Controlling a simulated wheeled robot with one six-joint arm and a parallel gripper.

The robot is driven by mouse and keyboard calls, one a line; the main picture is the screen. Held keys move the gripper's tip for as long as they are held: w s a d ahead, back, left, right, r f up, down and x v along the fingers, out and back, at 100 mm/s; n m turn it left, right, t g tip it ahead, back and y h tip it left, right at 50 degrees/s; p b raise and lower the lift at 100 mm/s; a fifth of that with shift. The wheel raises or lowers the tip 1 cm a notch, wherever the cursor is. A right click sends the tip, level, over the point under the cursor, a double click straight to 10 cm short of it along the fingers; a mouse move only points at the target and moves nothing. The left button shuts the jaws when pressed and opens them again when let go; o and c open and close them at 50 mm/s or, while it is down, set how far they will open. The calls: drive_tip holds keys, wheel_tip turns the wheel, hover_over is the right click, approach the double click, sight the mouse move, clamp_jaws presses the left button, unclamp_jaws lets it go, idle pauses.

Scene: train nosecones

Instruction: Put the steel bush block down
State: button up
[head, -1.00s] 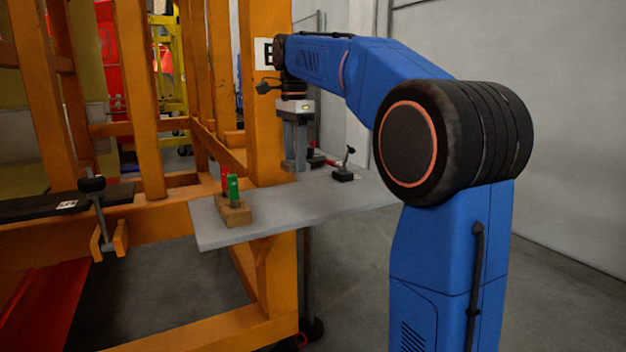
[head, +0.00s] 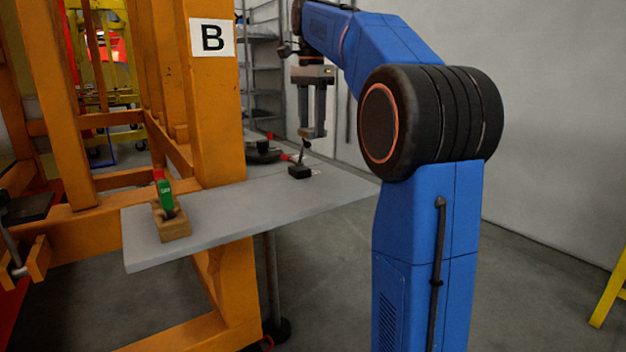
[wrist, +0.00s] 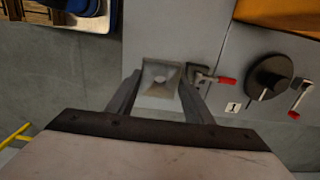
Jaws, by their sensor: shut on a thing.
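My gripper (head: 312,128) hangs fingers-down over the back right part of the grey shelf table (head: 260,203) in the head view. The shelf table (wrist: 175,30) shows behind the block in the wrist view. The gap between block and table is hard to judge. In the head view the block is hard to tell from the fingers.
A small black stand with a lever (head: 300,170) is close below my gripper. In the wrist view, a red-handled clamp (wrist: 222,79) is just right of the block, with a black disc (wrist: 268,77) further right. A wooden block (head: 172,221) stands front left. An orange post (head: 213,110) rises behind.

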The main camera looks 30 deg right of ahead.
sight(312, 188)
wheel_tip(312, 188, down, 15)
drive_tip(key=shift+r, duration=0.2)
idle(0.4)
drive_tip(key=shift+f, duration=0.1)
drive_tip(key=o, duration=1.4)
wheel_tip(312, 188, up, 12)
drive_tip(key=shift+r, duration=0.1)
